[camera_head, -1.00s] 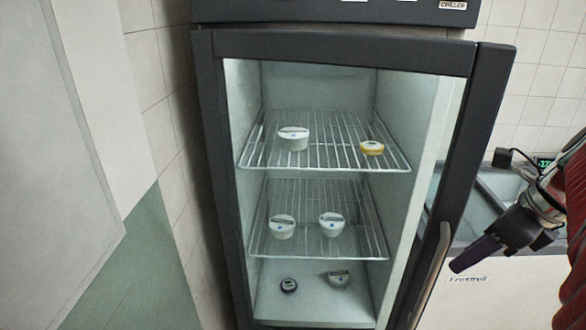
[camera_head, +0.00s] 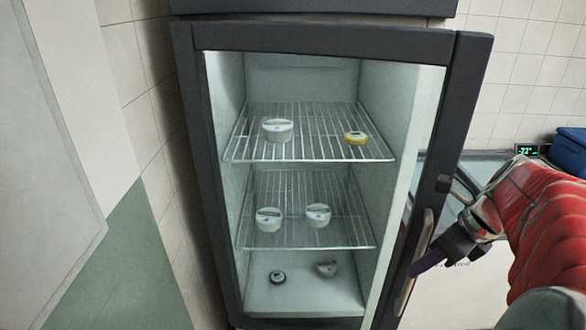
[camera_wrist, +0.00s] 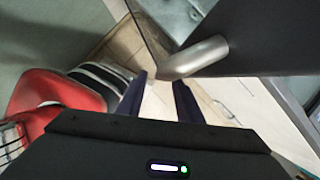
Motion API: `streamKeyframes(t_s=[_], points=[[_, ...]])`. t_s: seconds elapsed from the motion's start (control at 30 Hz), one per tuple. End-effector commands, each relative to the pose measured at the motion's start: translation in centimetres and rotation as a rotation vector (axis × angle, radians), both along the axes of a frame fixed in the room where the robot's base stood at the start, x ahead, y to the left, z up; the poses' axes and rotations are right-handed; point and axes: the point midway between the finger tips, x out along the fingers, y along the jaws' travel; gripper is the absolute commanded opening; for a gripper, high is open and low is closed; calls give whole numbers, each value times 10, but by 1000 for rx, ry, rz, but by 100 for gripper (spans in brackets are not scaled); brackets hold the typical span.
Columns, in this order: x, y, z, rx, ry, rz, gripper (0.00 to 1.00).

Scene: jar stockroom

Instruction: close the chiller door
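The chiller door (camera_head: 320,40) is a dark-framed glass door, standing ajar with its right side swung out. The freezer behind shows through the glass past the cabinet's right wall. A grey metal handle (camera_head: 415,262) runs along the lower right of the door frame. It also shows in the wrist view (camera_wrist: 196,58), just beyond the fingertips. My gripper (camera_head: 413,272) is at the handle in the head view; I cannot tell whether it touches. In the wrist view my gripper (camera_wrist: 161,82) has its two dark fingers apart, with nothing seen between them.
Several small jars stand on the chiller's shelves, among them a yellow-banded jar (camera_head: 355,138). A chest freezer with a display (camera_head: 527,149) and a blue box (camera_head: 570,150) stand at the right. A tiled wall (camera_head: 140,100) is close on the left.

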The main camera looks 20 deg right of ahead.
Motion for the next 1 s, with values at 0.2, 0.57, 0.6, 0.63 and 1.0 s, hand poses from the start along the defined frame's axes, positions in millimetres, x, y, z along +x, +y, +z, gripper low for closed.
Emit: streamKeyframes(t_s=[0.2,0.57,0.6,0.63,1.0], points=[[11,4,-29,1,2,1,33],[15,6,-40,-1,1,-1,33],[15,5,-40,-1,1,-1,33],[15,5,-40,-1,0,-1,33],[15,5,-40,0,0,-2,9]])
